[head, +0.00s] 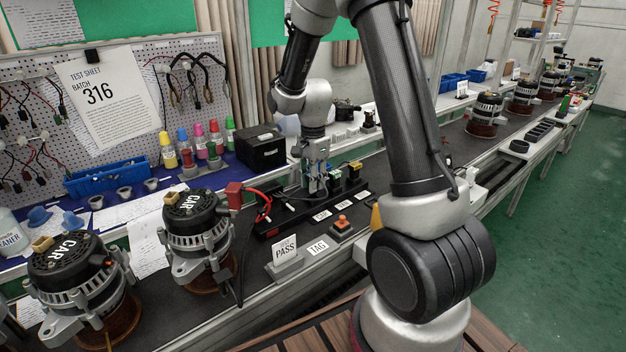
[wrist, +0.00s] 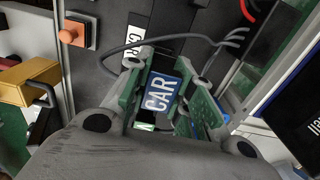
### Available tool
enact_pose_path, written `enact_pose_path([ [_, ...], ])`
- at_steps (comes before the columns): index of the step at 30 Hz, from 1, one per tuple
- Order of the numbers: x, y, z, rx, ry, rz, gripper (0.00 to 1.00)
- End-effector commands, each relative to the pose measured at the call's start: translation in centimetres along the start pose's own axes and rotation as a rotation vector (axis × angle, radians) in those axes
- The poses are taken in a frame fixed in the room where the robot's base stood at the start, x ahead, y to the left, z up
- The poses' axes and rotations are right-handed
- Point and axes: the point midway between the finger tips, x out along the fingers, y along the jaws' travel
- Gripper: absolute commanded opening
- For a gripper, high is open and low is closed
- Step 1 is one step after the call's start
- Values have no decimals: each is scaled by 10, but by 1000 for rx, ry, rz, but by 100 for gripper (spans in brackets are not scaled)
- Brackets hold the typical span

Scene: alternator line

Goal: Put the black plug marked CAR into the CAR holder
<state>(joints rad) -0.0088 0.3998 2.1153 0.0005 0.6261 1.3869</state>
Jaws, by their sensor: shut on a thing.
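The black plug (wrist: 158,93) carries a blue label reading CAR in the wrist view. My gripper (wrist: 163,98) is shut on it, one finger on each side. The matching label (head: 321,215) lies in front of my gripper in the head view. I cannot tell whether the plug touches the holder.
Green-topped (head: 335,176) and yellow-topped (head: 355,167) plugs stand on the rail, right of my gripper. A red clamp (head: 234,195) with red cable sits left. An orange button (head: 342,221) and a PASS sign (head: 285,250) stand in front. A grey cable (wrist: 190,38) loops beside my fingers.

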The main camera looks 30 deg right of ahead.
Motion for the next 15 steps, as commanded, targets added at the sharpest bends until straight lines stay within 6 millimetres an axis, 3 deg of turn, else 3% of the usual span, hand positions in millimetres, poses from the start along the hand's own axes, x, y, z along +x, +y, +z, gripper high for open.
enact_pose_path([
  [15, 13, 0, 0, 0, 0, 0, 0],
])
